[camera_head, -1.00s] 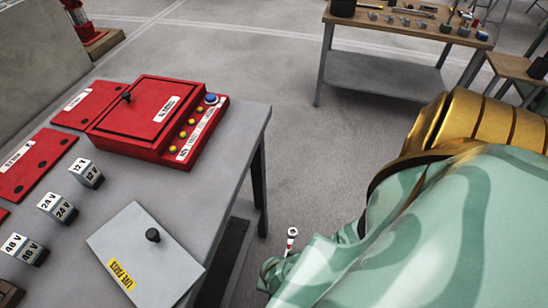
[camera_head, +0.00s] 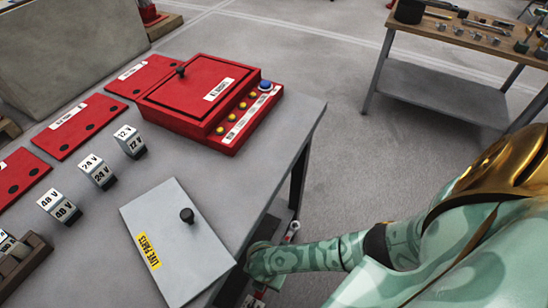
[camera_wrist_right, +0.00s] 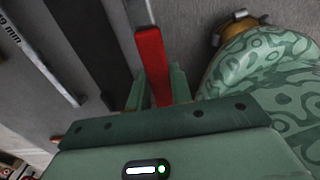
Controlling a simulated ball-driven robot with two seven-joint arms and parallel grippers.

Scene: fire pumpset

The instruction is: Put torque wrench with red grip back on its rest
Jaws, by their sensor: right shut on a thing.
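The torque wrench's red grip (camera_wrist_right: 152,62) stands out in the right wrist view, between the two green fingers of my right gripper (camera_wrist_right: 158,82). The gripper is shut on it. The grip's near end lies between the fingers, and a pale metal shaft runs on from its far end out of the top of the picture. In the head view a small metal end with a bit of red (camera_head: 291,230) shows just above my right forearm, beside the table's right side. The fingers cannot be made out there. I cannot pick out the rest. My left gripper is not in view.
The grey table (camera_head: 245,205) carries a red control box (camera_head: 185,95), a grey plate marked LIVE PARTS (camera_head: 178,245) and several voltage blocks (camera_head: 97,170). A workbench with tools (camera_head: 470,35) stands at back right. Floor between them is clear. A strip marked 19 mm (camera_wrist_right: 38,55) lies left of the grip.

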